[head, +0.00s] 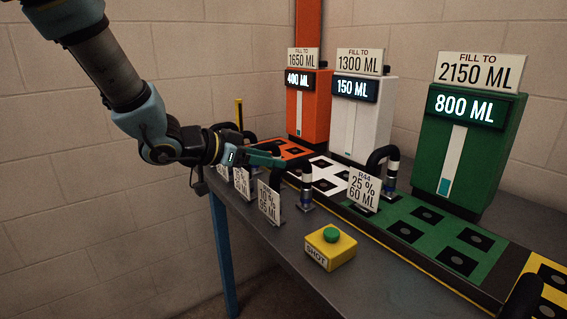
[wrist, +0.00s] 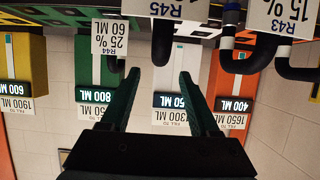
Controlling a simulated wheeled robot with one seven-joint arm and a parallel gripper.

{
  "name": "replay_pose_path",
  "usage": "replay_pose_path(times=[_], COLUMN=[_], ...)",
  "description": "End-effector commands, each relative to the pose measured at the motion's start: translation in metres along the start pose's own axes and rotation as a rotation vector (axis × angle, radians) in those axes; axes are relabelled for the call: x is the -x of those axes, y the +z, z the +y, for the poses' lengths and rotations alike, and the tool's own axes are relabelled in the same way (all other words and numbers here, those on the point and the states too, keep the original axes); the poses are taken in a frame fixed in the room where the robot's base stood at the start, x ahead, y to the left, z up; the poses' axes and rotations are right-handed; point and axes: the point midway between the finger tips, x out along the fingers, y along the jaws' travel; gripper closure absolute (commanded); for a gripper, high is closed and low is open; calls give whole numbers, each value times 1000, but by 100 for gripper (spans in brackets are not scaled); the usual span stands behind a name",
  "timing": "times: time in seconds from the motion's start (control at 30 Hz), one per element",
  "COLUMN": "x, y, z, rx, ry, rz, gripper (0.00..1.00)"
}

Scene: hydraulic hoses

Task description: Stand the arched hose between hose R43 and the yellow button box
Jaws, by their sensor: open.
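The yellow button box (head: 330,247) with a green button stands near the bench's front edge in the head view. My gripper (head: 283,161) is open with green fingers, above the bench to the left of the R44 hose. In the wrist view, my gripper (wrist: 160,76) is empty, with a black hose (wrist: 163,42) by the R45 card beyond its fingertips, lined up with the gap. The R43 card (wrist: 285,16) is at the upper right, close to black arched hoses (wrist: 290,70). Another arched hose (head: 383,158) stands behind the R44 card (head: 365,191). I cannot tell which arch the task means.
Orange (head: 308,105), white (head: 360,118) and green (head: 467,150) dispensers stand along the back, with socket mats before them. Several cards, such as one front card (head: 268,207), line the left front. Bare bench lies around the button box. A black curved part (head: 524,298) is at lower right.

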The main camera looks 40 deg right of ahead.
Motion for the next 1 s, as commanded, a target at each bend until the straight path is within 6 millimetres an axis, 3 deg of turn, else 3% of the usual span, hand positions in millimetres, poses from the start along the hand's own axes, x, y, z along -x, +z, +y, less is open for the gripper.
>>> replay_pose_path(times=[0.1, 0.23, 0.6, 0.67, 0.73, 0.87, 0.93, 1.0], x=[24, 41, 52, 55, 65, 116, 163, 216], y=[0, 0, 0, 4, 13, 56, 93, 134], z=[-1, -1, -1, -8, -29, -92, -122, -134], rx=[-2, -1, 2, 8, 30, 135, 240, 379], ry=[-4, -3, -4, -34, -120, -416, -603, -769], rz=[0, 1, -1, -12, -43, -179, -293, -419], gripper=[38, 38, 38, 38, 38, 38, 38, 38])
